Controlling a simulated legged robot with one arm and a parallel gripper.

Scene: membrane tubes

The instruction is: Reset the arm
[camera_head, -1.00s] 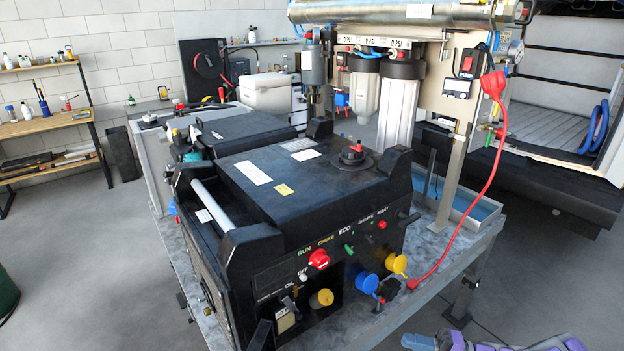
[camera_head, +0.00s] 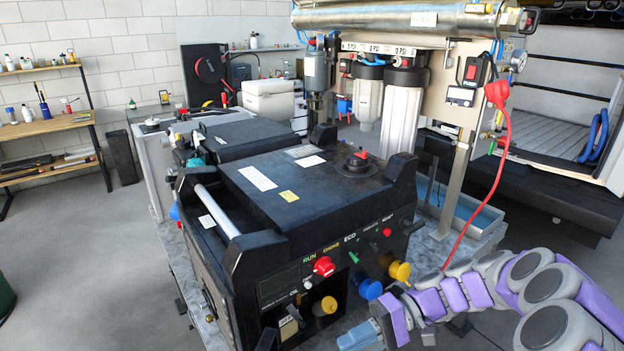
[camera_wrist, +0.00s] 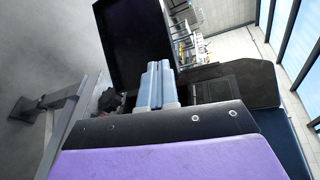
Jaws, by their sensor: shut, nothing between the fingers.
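My gripper (camera_head: 362,336) is at the lower right of the head view, in front of the right part of the black generator (camera_head: 290,200). Its pale blue fingers are together with nothing between them. My purple and grey arm reaches in from the right edge. In the wrist view the closed fingers (camera_wrist: 157,85) show side by side in the middle, beyond a purple and black part of my gripper. A dark box-like body (camera_wrist: 135,40) shows behind the fingers there. I cannot tell whether the fingertips touch anything.
The generator's front has a red knob (camera_head: 324,266), a blue cap (camera_head: 369,287) and yellow caps. A red cable (camera_head: 490,185) hangs from the filter panel (camera_head: 457,75) behind my arm. A wooden workbench (camera_head: 45,125) stands at the far left. Grey floor (camera_head: 70,260) is clear at left.

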